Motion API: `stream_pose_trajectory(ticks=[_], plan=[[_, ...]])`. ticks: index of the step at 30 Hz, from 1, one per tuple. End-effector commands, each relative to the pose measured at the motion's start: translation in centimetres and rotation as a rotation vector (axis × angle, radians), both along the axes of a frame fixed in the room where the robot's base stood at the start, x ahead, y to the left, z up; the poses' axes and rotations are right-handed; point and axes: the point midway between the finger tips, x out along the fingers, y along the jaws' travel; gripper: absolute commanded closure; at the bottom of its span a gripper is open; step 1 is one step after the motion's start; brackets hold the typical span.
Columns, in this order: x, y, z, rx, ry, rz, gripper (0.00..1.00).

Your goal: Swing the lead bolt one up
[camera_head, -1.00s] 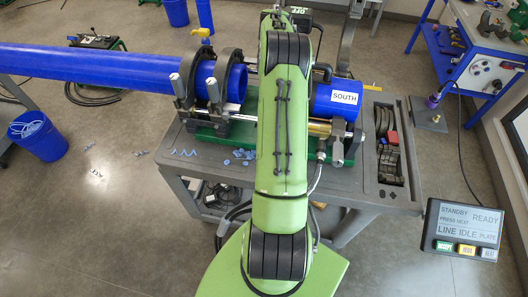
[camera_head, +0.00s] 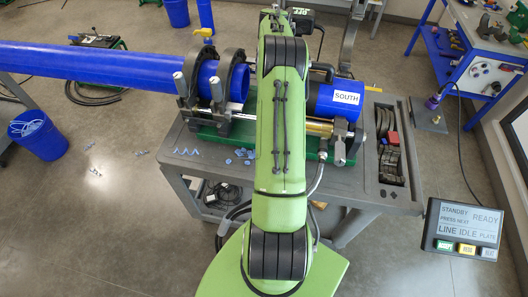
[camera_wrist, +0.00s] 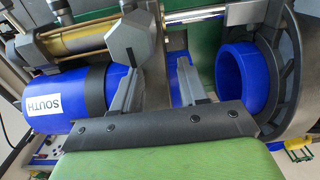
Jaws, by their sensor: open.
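In the camera_head view, two grey bolts stand upright at the clamp rings on the left, a left one (camera_head: 178,84) and a right one (camera_head: 216,89). I cannot tell which is lead bolt one. A grey bolt head (camera_head: 341,127) sits low at the right-hand clamp. In the camera_wrist view, a large grey hexagonal bolt head (camera_wrist: 130,38) lies just beyond the fingers. My green arm hides the gripper and the middle of the machine in the camera_head view.
The long blue pipe (camera_head: 100,68) passes through the left clamp rings.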

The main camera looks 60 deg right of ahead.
Motion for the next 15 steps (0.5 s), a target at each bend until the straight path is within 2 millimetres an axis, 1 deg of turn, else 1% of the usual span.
stream_pose_trajectory(ticks=[1,7,15], plan=[[-0.95,-0.86,-0.59,-0.013,0.01,-0.023,0.3],[-1.12,-0.85,-0.72,-0.011,0.013,-0.027,0.0],[-0.76,-0.63,-0.25,-0.009,0.009,-0.019,0.0]])
